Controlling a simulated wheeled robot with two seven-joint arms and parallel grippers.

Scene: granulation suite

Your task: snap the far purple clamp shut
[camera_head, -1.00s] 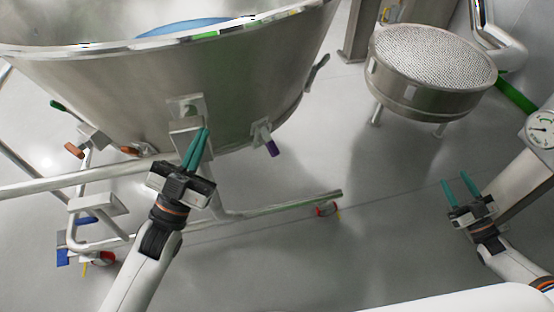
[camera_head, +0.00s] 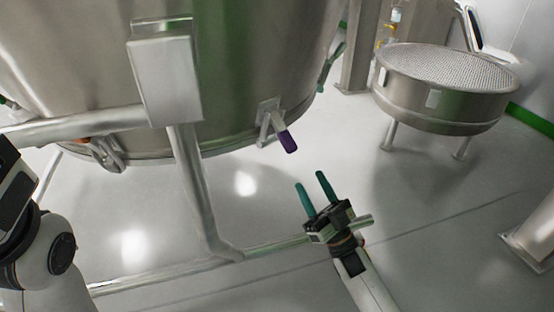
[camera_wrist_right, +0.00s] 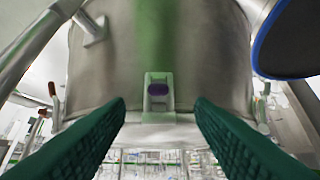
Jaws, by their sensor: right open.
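The purple clamp (camera_head: 287,141) is on the lower wall of the steel vessel (camera_head: 235,80) in the head view. Its purple-tipped lever sticks out from a square metal mount and slants down to the right. In the right wrist view the purple tip (camera_wrist_right: 158,89) shows near the middle, straight ahead between the fingers. My right gripper (camera_head: 310,180) is open and empty, below and slightly right of the clamp in the head view, apart from it. Of my left arm only a part shows at the left edge; its fingers are out of view.
A boxy steel bracket (camera_head: 165,80) and pipe frame (camera_head: 195,190) stand left of the clamp. Another clamp with an orange tip (camera_head: 84,141) sits farther left. A round perforated-top sieve (camera_head: 440,105) on legs stands at the right.

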